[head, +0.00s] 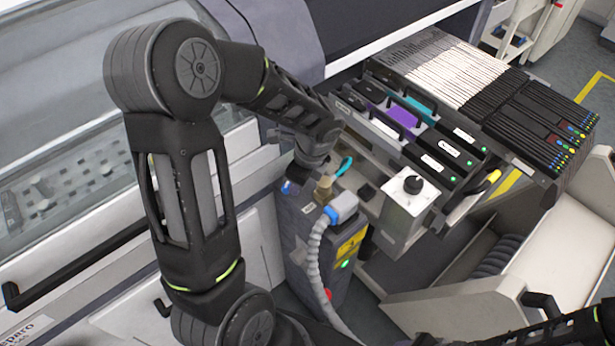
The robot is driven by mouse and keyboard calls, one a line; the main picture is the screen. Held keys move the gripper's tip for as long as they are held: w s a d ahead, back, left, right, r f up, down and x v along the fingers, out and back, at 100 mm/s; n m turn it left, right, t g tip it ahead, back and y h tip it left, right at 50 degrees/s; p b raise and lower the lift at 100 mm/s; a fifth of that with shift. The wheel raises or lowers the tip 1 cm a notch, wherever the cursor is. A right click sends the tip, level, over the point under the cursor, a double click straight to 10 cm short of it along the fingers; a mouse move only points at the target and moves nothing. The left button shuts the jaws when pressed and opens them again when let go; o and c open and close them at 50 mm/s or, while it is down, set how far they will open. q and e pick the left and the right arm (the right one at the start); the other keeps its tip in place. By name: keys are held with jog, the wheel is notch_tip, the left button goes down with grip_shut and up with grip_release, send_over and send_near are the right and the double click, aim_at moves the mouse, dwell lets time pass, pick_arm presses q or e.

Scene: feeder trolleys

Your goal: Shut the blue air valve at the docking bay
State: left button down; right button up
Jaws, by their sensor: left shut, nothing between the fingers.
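The docking bay post (316,262) is a dark grey box standing at the centre of the head view. On its top are a small blue part (287,187), a brass fitting (323,188) and a blue connector (342,206) with a ribbed grey hose. I cannot tell for certain which blue part is the valve; the small one at the left looks like a handle, partly covered. My left gripper (304,176) reaches down over the post's back left corner, close to that part. It is shut and empty; its fingertips are largely hidden. My right gripper is not visible.
A teal loop (345,166) stands behind the brass fitting. Feeder cartridges (450,146) fill the bay behind. A pale trolley (565,250) stands at the right. The grey hose (315,262) hangs down the post's front.

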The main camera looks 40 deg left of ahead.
pick_arm(q)
jog(key=shift+s+a+r+m, duration=0.1)
jog(key=shift+s+a+m, duration=0.25)
jog(key=shift+m, duration=0.55)
jog(key=shift+s+a+m+t+p, duration=0.15)
jog(key=shift+m+t+p, duration=0.25)
jog(key=shift+m, duration=0.5)
jog(key=shift+a, duration=0.1)
jog(key=shift+s+a, duration=0.1)
jog(key=shift+s, duration=0.05)
